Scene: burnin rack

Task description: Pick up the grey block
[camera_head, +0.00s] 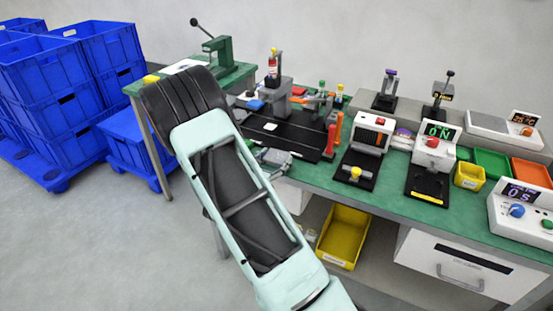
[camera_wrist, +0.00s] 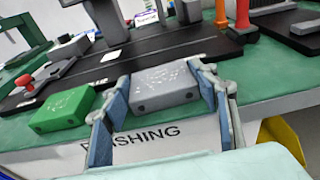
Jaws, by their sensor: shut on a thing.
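The grey block (camera_wrist: 163,86) sits between the two blue-padded fingers of my gripper (camera_wrist: 165,98) in the wrist view. The pads press on its left and right sides, so my gripper is shut on it. The block is at the front edge of the green bench top, close to a black plate; I cannot tell whether it still touches the bench. In the head view my arm hides much of this area, and the block is hard to make out there.
A green block (camera_wrist: 64,108) lies just left of my gripper. The black fixture plate (camera_wrist: 150,55) is behind. Devices crowd the bench (camera_head: 385,187) to the right. A yellow bin (camera_head: 342,236) stands below, and blue crates (camera_head: 60,85) are stacked at left.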

